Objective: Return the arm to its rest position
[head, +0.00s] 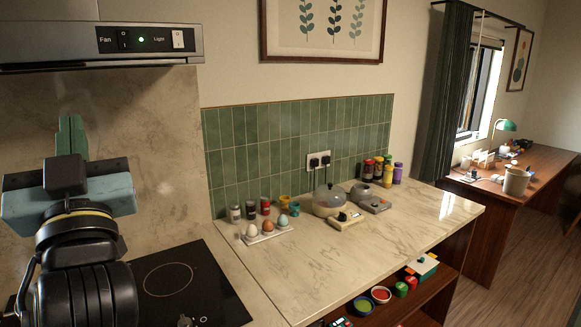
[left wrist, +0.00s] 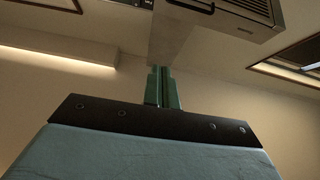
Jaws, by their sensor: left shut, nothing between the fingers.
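My left gripper (head: 72,138) is raised at the left of the head view, in front of the stone backsplash and above the black cooktop (head: 175,290). Its green fingers point up and are closed together, with nothing between them. In the left wrist view the gripper's fingers (left wrist: 163,88) also show side by side, pointing up toward the range hood and ceiling. My right gripper is not in either view.
The range hood (head: 100,45) hangs above and behind the left gripper. The marble counter (head: 350,250) holds an egg tray (head: 267,235), a lidded pot (head: 328,201), small jars and bottles (head: 388,173). A wooden desk (head: 520,180) stands at the far right.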

